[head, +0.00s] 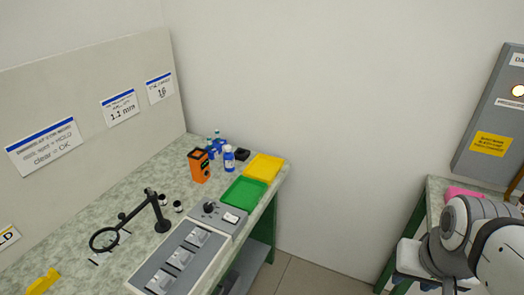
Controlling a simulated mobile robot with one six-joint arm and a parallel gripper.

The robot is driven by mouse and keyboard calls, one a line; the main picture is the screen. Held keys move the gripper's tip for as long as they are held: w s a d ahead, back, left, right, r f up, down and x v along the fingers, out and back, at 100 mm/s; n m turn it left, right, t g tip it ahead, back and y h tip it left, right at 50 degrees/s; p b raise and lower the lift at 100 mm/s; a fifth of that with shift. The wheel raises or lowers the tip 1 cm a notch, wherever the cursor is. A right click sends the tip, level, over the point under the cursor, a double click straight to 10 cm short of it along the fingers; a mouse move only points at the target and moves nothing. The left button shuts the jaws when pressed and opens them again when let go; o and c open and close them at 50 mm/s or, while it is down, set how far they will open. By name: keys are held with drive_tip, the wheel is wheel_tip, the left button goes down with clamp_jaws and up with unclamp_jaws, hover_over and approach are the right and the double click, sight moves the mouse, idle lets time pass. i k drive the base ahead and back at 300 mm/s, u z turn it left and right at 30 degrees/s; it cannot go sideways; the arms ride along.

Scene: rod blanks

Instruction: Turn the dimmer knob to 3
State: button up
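A small grey control box (230,221) sits on the left bench, behind a larger grey panel. A dark round knob (209,207) stands on its left part, and a white rocker-like piece is at its right. I take this knob to be the dimmer knob; its pointer and any numbers are too small to read. My white and grey arm shows at the lower right, far from the knob. I cannot make out my gripper's fingers in this view.
The grey panel (160,262) carries several white switches. A magnifier on a black stand (161,225), an orange holder (199,166), blue-labelled bottles (229,158), a green tray (243,192) and a yellow tray (264,167) surround the box. Open floor (318,277) separates both benches.

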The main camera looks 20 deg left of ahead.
sight(208, 207)
drive_tip(key=u, duration=0.35)
drive_tip(key=i, duration=1.1)
drive_tip(key=u, duration=0.65)
drive_tip(key=k, duration=0.85)
drive_tip(key=u, duration=0.2)
drive_tip(key=i, duration=0.85)
drive_tip(key=z, duration=0.05)
